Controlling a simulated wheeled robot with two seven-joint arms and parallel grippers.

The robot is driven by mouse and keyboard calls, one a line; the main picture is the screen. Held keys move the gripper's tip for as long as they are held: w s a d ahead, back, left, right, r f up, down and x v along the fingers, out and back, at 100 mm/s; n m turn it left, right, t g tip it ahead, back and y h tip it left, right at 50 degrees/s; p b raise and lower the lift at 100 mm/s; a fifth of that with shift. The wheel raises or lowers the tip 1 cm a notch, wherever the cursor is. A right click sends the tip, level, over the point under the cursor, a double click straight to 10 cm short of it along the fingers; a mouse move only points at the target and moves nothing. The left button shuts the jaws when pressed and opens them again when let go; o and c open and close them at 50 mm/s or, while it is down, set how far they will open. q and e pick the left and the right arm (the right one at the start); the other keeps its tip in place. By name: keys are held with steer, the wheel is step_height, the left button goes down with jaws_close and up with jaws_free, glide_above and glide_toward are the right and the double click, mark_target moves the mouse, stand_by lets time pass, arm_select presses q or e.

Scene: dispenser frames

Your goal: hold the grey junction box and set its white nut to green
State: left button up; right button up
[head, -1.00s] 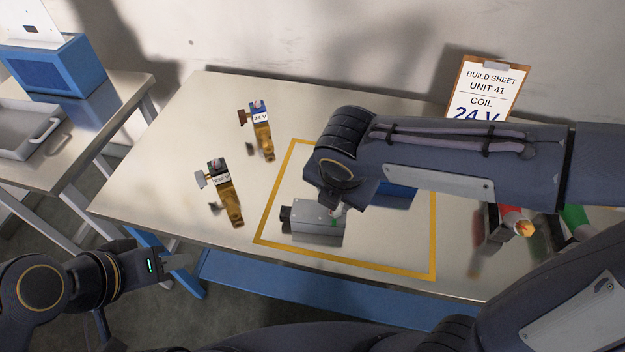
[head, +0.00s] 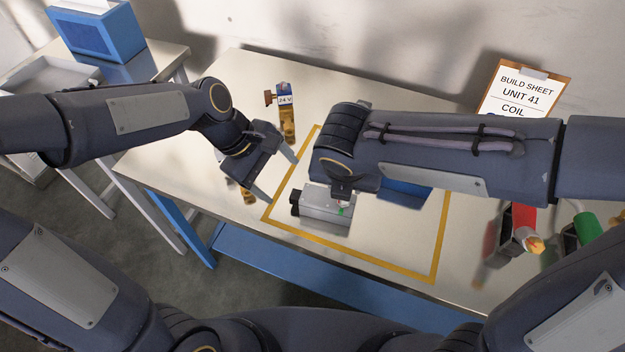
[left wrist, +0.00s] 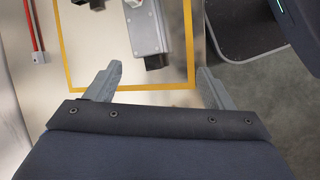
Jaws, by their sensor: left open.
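The grey junction box (head: 325,207) lies inside the yellow outline on the table, with a black connector on its left end. The left wrist view shows the box (left wrist: 145,32) beyond my fingers, connector toward me. A small white and green spot shows on its top at the right; I cannot make out the nut clearly. My left gripper (head: 282,178) is open and empty, left of the box and apart from it, its fingers either side of the connector's line. My right arm reaches over the box from the right; its gripper is mostly hidden under its own wrist.
A blue object (head: 405,193) lies partly under my right arm. Red (head: 522,222) and green (head: 588,228) items stand right. A build sheet (head: 520,95) stands at the back.

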mark_target(321, 196)
arm_select(q)
steer(key=w+d+f+n, duration=0.1)
steer(key=d+f, duration=0.1)
steer(key=w+d+f+n+g, duration=0.1)
steer(key=d+f, duration=0.1)
steer(key=w+d+f+n, duration=0.1)
steer(key=d+f, duration=0.1)
steer(key=shift+w+d+f+n+g+y, duration=0.2)
steer(key=shift+d+f+n+g+y, duration=0.1)
steer(key=shift+d, duration=0.05)
steer(key=x, duration=0.8)
steer(key=shift+c, duration=0.2)
steer(key=c, duration=1.1)
steer(key=shift+c, duration=0.2)
